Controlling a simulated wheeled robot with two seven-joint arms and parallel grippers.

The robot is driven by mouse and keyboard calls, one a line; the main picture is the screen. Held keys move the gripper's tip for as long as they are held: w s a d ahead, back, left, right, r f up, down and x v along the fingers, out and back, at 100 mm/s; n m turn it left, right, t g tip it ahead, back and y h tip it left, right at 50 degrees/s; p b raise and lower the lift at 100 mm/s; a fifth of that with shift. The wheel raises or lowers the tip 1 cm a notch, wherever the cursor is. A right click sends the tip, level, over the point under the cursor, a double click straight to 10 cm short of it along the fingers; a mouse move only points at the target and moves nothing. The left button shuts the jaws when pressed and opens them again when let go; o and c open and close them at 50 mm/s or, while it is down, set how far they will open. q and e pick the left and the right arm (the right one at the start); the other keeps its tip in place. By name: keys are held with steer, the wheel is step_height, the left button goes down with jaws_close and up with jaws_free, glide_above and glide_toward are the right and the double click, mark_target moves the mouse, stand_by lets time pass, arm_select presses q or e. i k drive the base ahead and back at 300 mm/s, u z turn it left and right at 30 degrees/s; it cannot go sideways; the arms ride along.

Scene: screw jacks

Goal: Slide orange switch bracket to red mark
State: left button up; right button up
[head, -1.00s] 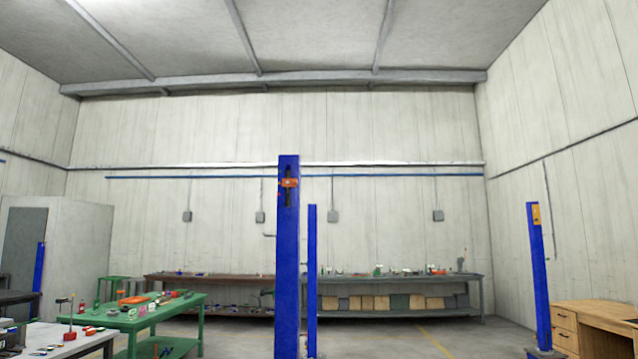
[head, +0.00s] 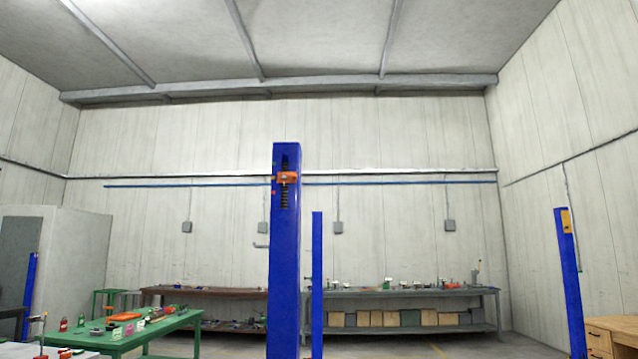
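The orange switch bracket (head: 287,178) sits near the top of a tall blue post (head: 284,260) at the middle of the head view. It is on the post's front face, over a dark vertical slot. A dark ribbed or spring-like part shows just below it. Tiny coloured spots show along the post's left edge near the bracket. They are too small for me to tell which is the red mark. Neither of my grippers is in view.
A thinner blue post (head: 317,285) stands just right of the main post, and another (head: 570,285) at the far right. A green table (head: 150,325) with small items is at lower left. A grey bench (head: 410,293) lines the back wall. A wooden desk (head: 612,338) is at lower right.

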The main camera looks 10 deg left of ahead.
mark_target(287, 176)
steer(key=u, duration=0.5)
steer(key=i, duration=0.9)
steer(key=u, duration=0.7)
